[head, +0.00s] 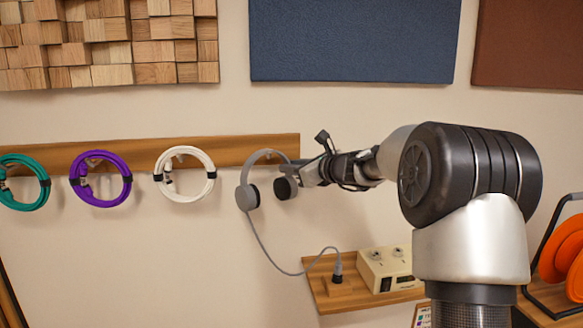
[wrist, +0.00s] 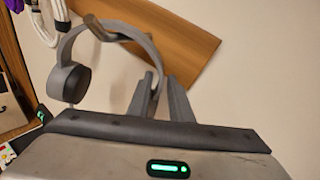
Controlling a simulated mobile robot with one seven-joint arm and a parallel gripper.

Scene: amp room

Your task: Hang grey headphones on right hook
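The grey headphones (head: 249,197) are at the right end of the wooden rail, with the headband arching up and the ear cups below. In the wrist view the headband (wrist: 72,45) passes at the dark hook (wrist: 112,33); whether its weight rests there I cannot tell. My gripper (head: 297,172) reaches in from the right at the right side of the headphones. In the wrist view my gripper's fingers (wrist: 159,88) are close together around the right side of the band. The right ear cup is hidden there. A grey cable hangs from the left cup.
The wooden rail (head: 232,148) also carries white (head: 204,190), purple (head: 126,186) and teal (head: 42,196) cable coils to the left. A shelf (head: 327,296) below holds a beige box (head: 372,272) and the cable's plug. An orange reel (head: 563,250) stands at right.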

